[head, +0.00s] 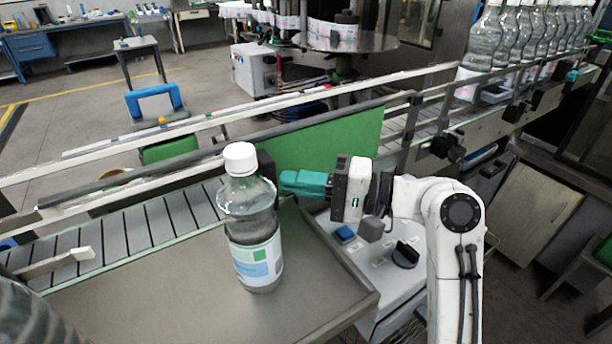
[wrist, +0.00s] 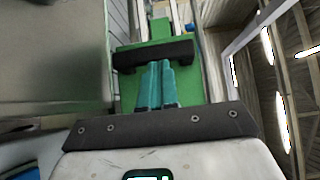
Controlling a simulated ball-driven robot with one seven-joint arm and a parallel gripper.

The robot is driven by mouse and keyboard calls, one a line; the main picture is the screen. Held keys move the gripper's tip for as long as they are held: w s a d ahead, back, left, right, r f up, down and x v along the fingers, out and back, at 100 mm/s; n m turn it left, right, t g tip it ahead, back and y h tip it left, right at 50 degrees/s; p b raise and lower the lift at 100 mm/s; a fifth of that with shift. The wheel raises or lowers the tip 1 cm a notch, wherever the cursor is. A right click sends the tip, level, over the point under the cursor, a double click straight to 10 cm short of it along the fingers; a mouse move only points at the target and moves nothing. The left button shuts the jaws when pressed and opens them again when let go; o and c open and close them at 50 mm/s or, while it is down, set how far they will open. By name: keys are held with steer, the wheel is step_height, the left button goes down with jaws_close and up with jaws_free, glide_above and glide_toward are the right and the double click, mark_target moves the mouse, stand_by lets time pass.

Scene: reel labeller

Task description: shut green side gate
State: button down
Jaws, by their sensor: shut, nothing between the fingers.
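The green side gate (head: 335,142) is a flat green panel along the near side of the conveyor, just below the dark guide rail. It also fills the middle of the wrist view (wrist: 213,88), with a dark bar (wrist: 150,55) across it. My gripper (head: 284,181) has teal fingers, shut and empty, pointing left in front of the panel's lower left part. In the wrist view the fingertips (wrist: 160,64) end at or just short of the dark bar; contact is unclear. The bottle hides part of the area left of the fingers.
A labelled bottle (head: 250,220) with a white cap stands on the grey metal tray (head: 140,300), close left of my fingers. A control box with a black knob (head: 405,253) sits below my gripper. Several bottles (head: 485,45) stand on the conveyor at upper right.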

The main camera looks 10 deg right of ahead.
steer(key=s+a, duration=0.1)
steer(key=a, duration=0.1)
steer(key=a+p, duration=0.1)
steer(key=a, duration=0.2)
steer(key=s+a+p, duration=0.1)
steer(key=a, duration=0.2)
steer(key=shift+s+a, duration=0.15)
steer(key=shift+s, duration=0.2)
